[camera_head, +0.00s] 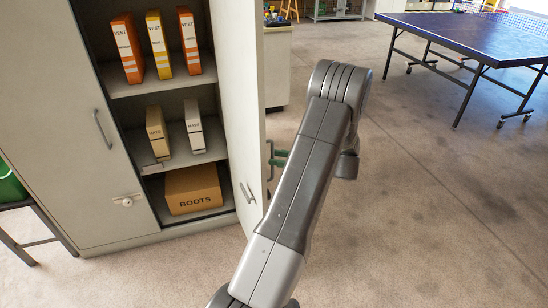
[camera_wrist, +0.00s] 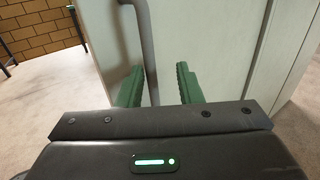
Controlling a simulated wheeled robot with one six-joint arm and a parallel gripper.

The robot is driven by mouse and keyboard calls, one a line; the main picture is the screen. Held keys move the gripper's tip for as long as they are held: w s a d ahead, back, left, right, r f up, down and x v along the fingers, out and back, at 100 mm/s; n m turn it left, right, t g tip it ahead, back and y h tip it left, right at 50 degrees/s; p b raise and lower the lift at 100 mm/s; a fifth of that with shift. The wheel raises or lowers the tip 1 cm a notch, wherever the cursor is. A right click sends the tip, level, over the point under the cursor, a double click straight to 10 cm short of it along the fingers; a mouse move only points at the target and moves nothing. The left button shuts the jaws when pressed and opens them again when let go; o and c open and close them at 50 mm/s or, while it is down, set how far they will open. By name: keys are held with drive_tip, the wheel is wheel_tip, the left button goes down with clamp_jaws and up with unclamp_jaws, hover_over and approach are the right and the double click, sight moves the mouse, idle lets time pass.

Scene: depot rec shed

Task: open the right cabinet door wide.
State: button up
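The cabinet's right door (camera_head: 236,90) stands swung out from the cabinet, baring the shelves. Its outer face (camera_wrist: 215,45) fills much of the wrist view. The grey bar handle (camera_wrist: 146,40) of this door runs down between the two green fingers of my gripper (camera_wrist: 158,88). The fingers stand apart, with the bar nearer the left finger and a clear gap to the right one. In the head view my gripper (camera_head: 279,157) shows only partly, beside the door's outer edge, behind my arm. The left door (camera_head: 50,110) is shut.
The shelves hold vest boxes (camera_head: 160,45), hats boxes (camera_head: 156,132) and a boots carton (camera_head: 193,190). A pale cabinet (camera_head: 277,70) stands beyond the open door. A blue table-tennis table (camera_head: 475,40) is at the far right. The floor (camera_head: 420,200) right of my arm is clear.

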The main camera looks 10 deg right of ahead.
drive_tip(key=v, duration=1.2)
drive_tip(key=shift+w+a, duration=0.1)
drive_tip(key=x, duration=1.3)
drive_tip(key=shift+a, duration=0.4)
